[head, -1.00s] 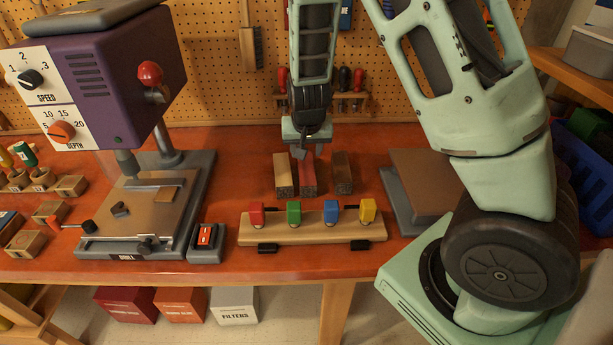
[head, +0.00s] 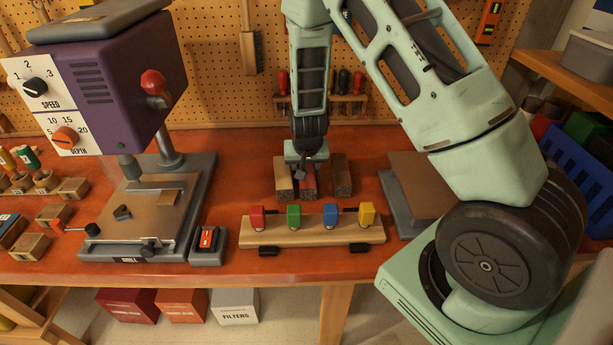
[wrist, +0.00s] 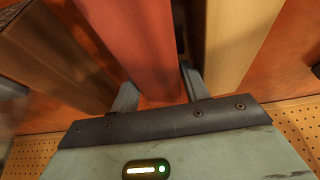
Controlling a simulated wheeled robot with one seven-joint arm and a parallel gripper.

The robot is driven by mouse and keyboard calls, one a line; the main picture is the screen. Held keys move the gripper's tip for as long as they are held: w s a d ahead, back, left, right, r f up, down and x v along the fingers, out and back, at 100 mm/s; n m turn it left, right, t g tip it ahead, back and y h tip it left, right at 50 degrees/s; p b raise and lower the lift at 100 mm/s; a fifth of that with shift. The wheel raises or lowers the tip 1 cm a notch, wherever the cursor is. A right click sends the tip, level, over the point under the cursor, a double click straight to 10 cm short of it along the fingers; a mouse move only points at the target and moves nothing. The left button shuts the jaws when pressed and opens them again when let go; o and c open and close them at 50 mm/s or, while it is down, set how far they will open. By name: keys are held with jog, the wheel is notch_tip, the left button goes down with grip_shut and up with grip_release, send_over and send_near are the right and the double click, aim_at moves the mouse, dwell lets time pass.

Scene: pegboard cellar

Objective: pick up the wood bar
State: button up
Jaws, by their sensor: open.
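Three bars lie side by side on the red-brown bench: a pale wood bar (head: 283,180), a reddish bar (head: 309,187) in the middle and a dark brown bar (head: 342,179). My gripper (head: 307,172) is low over the middle of the row, open. In the wrist view my gripper (wrist: 157,85) has one finger on each side of the reddish bar (wrist: 135,40). The pale wood bar (wrist: 238,40) is just outside the right finger, and the dark brown bar (wrist: 50,55) is to the left. Contact with the bars cannot be told.
A wooden rack (head: 310,236) with several coloured blocks stands in front of the bars. A purple drill press (head: 120,80) is to the left, and a brown-topped block (head: 422,183) to the right. A pegboard (head: 215,85) with tools closes the back.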

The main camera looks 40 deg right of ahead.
jog(key=shift+f, duration=0.25)
dwell(0.3)
jog(key=c, duration=0.7)
jog(key=shift+r, duration=0.1)
jog(key=shift+c, duration=0.2)
